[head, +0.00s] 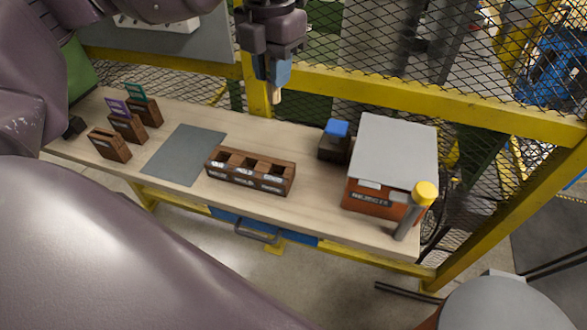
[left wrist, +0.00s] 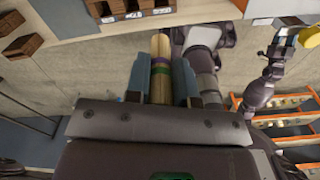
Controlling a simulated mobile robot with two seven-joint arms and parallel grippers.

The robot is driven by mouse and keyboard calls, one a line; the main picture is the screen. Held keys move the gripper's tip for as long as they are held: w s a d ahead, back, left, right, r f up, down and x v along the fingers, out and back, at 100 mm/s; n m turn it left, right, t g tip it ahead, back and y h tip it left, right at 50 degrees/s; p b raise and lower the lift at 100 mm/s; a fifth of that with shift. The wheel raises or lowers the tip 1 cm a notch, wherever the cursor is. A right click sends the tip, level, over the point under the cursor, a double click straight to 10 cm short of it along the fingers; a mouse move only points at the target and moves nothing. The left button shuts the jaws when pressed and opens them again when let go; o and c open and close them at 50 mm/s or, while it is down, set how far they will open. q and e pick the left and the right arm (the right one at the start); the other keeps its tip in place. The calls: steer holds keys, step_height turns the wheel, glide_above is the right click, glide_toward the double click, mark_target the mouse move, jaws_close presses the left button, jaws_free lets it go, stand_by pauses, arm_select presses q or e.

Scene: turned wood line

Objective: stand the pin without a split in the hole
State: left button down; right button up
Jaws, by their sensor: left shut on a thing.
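My left gripper (head: 275,88) is shut on a pale wooden pin (head: 276,97) and holds it above the back edge of the bench, clear of the top. In the left wrist view the pin (left wrist: 160,48) lies between the two blue-grey fingers, with a purple and a green band around it. I cannot tell whether it has a split. A brown wooden holder (head: 250,184) with three compartments and white labels stands mid-bench; what lies inside is too small to tell. No hole for the pin can be made out clearly. An arm that seems to be my right one, with its gripper (left wrist: 285,45), shows small in the left wrist view.
Small brown boxes (head: 110,146) stand at the left, two with purple and green frames. A grey mat (head: 184,155) lies beside them. At the right are a dark box with a blue top (head: 335,142), an orange rejects bin (head: 372,202) and a yellow-capped post (head: 412,215). A yellow-framed mesh fence (head: 430,103) runs behind.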

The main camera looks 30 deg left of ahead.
arm_select(q)
steer(key=shift+s+d+r+m, duration=0.15)
steer(key=shift+s+r+m, duration=0.05)
steer(key=shift+s+m, duration=0.15)
steer(key=shift+f, duration=0.25)
step_height(320, 180, down, 7)
glide_above(276, 163)
steer(key=s+d, duration=0.1)
steer(key=s, duration=0.1)
step_height(276, 163, down, 9)
step_height(276, 163, down, 3)
steer(key=shift+w+d+b, duration=0.15)
steer(key=shift+b, duration=0.3)
steer(key=shift+f, duration=0.65)
arm_select(e)
steer(key=shift+s+f, duration=0.3)
steer(key=shift+f, duration=0.2)
steer(key=shift+s+f, duration=0.25)
steer(key=shift+f, duration=0.2)
arm_select(q)
steer(key=shift+f+b, duration=0.25)
steer(key=shift+b, duration=0.15)
arm_select(e)
steer(key=shift+w, duration=0.25)
